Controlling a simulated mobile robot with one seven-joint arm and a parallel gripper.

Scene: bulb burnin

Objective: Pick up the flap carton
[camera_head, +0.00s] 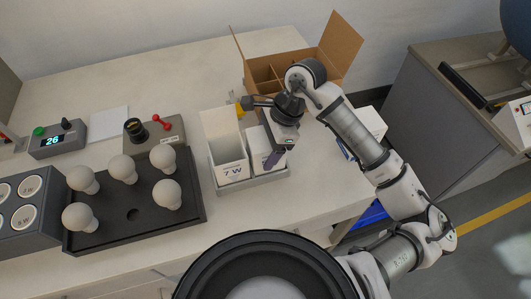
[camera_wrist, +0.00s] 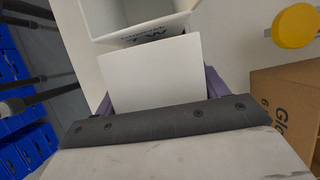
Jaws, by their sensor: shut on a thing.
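My gripper (camera_head: 273,158) points down over the grey tray (camera_head: 262,183). Its purple fingers are shut on a white carton (camera_wrist: 150,75), one finger on each side in the wrist view. In the head view, that white carton (camera_head: 254,148) is partly hidden by my gripper and stands in the right part of the tray. Beside it on the left stands an open white carton (camera_head: 232,171) marked 7 W, with a tall panel raised at its back. This open carton also shows beyond the held one in the wrist view (camera_wrist: 100,20).
A brown cardboard box (camera_head: 338,45) with open flaps and dividers stands behind my arm. A yellow round thing (camera_head: 246,103) is near the tray. Left are a black tray (camera_head: 110,238) with several bulbs, a tester (camera_head: 165,132) with a red lever, and a display box (camera_head: 57,140).

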